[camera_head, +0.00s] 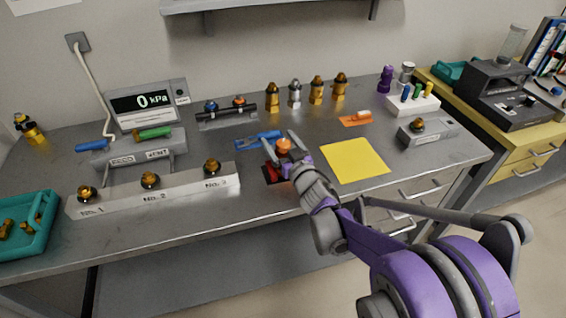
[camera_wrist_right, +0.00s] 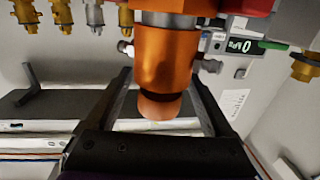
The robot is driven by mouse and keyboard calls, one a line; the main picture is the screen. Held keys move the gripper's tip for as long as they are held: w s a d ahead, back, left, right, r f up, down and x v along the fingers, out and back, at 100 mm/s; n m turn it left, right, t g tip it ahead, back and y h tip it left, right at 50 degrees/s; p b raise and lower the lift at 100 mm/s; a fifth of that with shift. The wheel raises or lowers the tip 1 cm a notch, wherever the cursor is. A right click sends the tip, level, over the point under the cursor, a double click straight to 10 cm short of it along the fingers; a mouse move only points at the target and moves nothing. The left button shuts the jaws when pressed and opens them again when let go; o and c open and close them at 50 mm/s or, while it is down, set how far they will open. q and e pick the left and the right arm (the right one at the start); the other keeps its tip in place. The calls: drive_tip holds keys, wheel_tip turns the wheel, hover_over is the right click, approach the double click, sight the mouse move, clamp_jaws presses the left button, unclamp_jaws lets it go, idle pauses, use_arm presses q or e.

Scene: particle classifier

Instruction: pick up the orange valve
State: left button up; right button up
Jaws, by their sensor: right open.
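The orange valve (camera_wrist_right: 165,62) is large in the right wrist view, with an orange cylindrical body, a rounded end and small side stubs. In the head view its orange top (camera_head: 284,145) shows between the fingers of my right gripper (camera_head: 284,142). My right gripper is open, with one finger on each side of the valve; the fingers also show in the right wrist view (camera_wrist_right: 162,95). Gaps are visible between the fingers and the valve body. The valve's lower part is mostly hidden by my gripper in the head view. My left gripper is not in view.
A red item (camera_head: 268,172) and a blue tool (camera_head: 258,139) lie close to my gripper. A yellow sheet (camera_head: 354,160) is to the right. The white numbered block (camera_head: 118,198) with brass valves is to the left. Several fittings stand behind, near a silver fitting (camera_head: 295,95).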

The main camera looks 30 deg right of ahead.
drive_tip(key=shift+w, duration=0.45)
drive_tip(key=shift+s, duration=0.1)
clamp_jaws()
